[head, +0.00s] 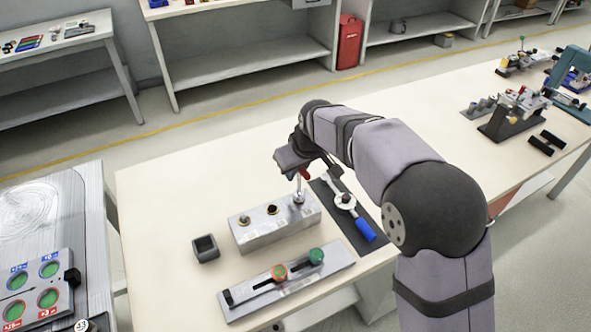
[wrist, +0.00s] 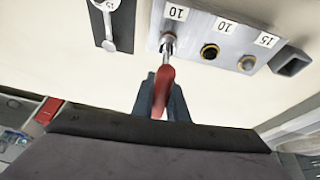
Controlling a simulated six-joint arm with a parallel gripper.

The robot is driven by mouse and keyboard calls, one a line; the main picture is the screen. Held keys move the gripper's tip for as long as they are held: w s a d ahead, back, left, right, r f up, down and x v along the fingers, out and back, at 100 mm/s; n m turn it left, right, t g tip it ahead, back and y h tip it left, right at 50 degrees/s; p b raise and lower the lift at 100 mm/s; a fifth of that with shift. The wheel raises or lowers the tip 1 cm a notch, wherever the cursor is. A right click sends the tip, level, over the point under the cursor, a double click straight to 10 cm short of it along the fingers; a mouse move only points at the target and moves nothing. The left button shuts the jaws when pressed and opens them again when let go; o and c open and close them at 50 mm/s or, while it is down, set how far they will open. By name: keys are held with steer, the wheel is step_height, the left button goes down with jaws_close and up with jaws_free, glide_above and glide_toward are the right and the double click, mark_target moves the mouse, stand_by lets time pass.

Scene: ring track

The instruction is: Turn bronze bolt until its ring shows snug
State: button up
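A grey metal block (head: 275,228) on the table carries three bolts in a row, with labels reading 10, 10 and 15 in the wrist view. The middle bolt (wrist: 210,51) looks brassy with a dark ring around it. The bolt at the 15 label (wrist: 246,63) has a tan head; which one is the bronze bolt I cannot tell for sure. My gripper (wrist: 160,100) is shut on a red-handled tool (wrist: 164,80). The tool's metal shaft stands at the end bolt (head: 299,198) nearest the dark mat and mostly hides it; contact is unclear.
A blue-handled tool (head: 365,229) lies on a dark mat (head: 325,194) right of the block. A small dark open box (head: 205,248) sits to its left. A metal slide plate (head: 325,275) with red and green knobs lies in front. Table space behind the block is clear.

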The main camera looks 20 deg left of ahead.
jaws_close()
steer(key=shift+r, duration=0.1)
steer(key=shift+d+m+p, duration=0.1)
steer(key=shift+m+p, duration=0.3)
steer(key=shift+m, duration=0.1)
steer(key=shift+w+d+m+t+h, duration=0.15)
steer(key=shift+m+t+h, duration=0.2)
steer(key=shift+m, duration=0.35)
steer(key=shift+w+m+h, duration=0.1)
steer(key=shift+m+h, duration=0.35)
steer(key=shift+m, duration=0.45)
steer(key=shift+d+m, duration=0.15)
steer(key=shift+m, duration=0.15)
